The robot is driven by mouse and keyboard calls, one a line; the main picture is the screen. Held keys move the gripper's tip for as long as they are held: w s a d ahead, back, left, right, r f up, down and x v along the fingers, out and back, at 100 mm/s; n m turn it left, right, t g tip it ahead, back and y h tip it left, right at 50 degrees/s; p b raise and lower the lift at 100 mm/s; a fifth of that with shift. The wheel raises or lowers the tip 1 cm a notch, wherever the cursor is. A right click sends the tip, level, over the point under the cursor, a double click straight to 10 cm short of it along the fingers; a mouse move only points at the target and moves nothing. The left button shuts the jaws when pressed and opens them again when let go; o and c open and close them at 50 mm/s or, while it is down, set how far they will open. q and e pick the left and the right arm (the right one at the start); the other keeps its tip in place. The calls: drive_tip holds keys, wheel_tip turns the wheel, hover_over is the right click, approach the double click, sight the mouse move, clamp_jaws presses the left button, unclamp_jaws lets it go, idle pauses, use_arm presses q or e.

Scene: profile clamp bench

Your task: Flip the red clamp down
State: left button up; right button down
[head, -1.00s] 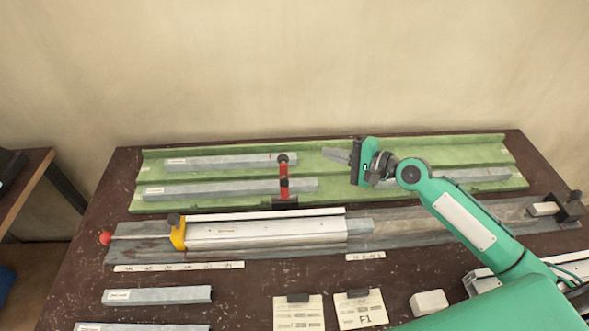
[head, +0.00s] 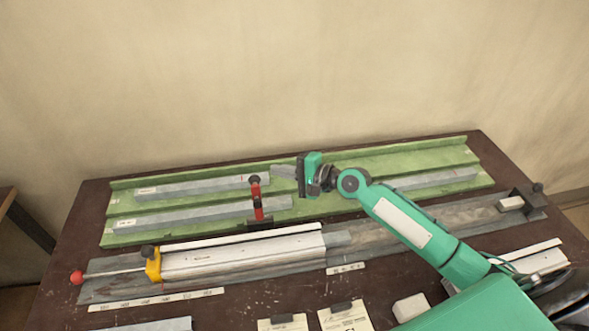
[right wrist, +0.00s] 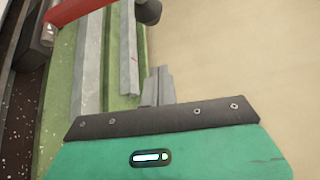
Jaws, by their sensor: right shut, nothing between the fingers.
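The red clamp (head: 258,203) has a red lever with a black knob. The lever rises in the head view from a black base at the front edge of the green fixture (head: 352,203), across two grey profiles. In the right wrist view its red lever (right wrist: 80,9) and knob cross the top left. My right gripper (head: 281,171) is shut and empty, just right of the knob, with its fingers pointing left. The shut fingers also show in the right wrist view (right wrist: 158,85), apart from the clamp. My left gripper is not in view.
In front lies a long grey rail with a white profile (head: 245,256), a yellow clamp (head: 153,267) and a red ball handle (head: 76,277). Label cards (head: 345,317) and a white block (head: 411,307) lie at the front. A plain wall stands behind.

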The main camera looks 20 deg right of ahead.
drive_tip(key=a+p, duration=0.2)
drive_tip(key=a, duration=0.1)
drive_tip(key=a+p, duration=0.1)
drive_tip(key=shift+s+a+r, duration=0.25)
drive_tip(key=shift+s, duration=0.1)
idle(0.3)
